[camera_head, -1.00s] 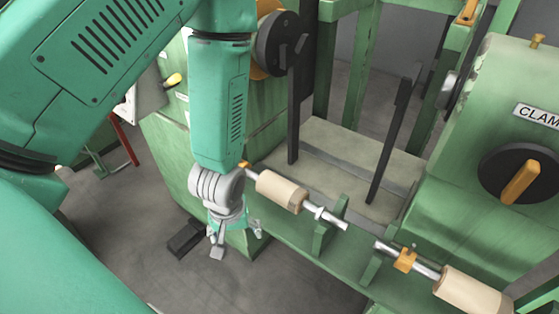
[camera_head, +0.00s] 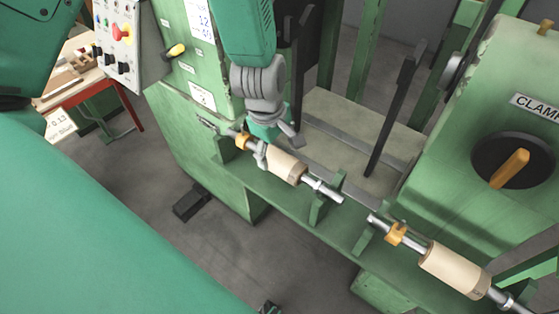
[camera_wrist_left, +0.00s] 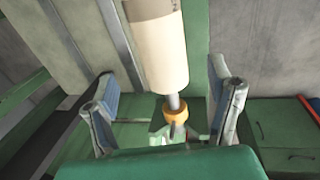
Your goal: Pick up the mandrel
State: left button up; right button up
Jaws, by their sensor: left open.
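Two mandrels lie on the green rack, each a metal shaft with a beige cylinder and an orange collar. The left mandrel (camera_head: 286,167) slants across the brackets below my left arm. The right mandrel (camera_head: 455,269) lies further right, near the clamp housing. My left gripper (camera_head: 279,147) is open over the left mandrel's collar end. In the left wrist view, the open fingers of my left gripper (camera_wrist_left: 168,110) are on either side of the mandrel's shaft and orange collar, with gaps; the mandrel's cylinder (camera_wrist_left: 159,55) extends upward. My right gripper is not identifiable.
The green rack (camera_head: 285,203) has upright brackets beside the mandrels. A dark upright bar (camera_head: 394,125) stands behind it. The clamp housing (camera_head: 500,90) with a black and orange knob is at right. A control panel (camera_head: 122,40) is at upper left.

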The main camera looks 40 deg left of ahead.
aim_at(277, 161)
pick_arm(q)
jog(key=shift+w+a+f, duration=0.15)
jog(key=shift+a+f, duration=0.1)
jog(key=shift+f, duration=0.55)
jog(key=shift+a+f, duration=0.35)
jog(key=shift+f, duration=0.2)
jog(key=f, duration=0.3)
jog(key=w+f, duration=0.1)
jog(key=shift+d+f, duration=0.15)
jog(key=shift+d, duration=0.2)
jog(key=shift+d+f, duration=0.15)
jog(key=shift+a, duration=0.35)
grip_shut()
pick_arm(e)
jog(key=shift+a, duration=0.45)
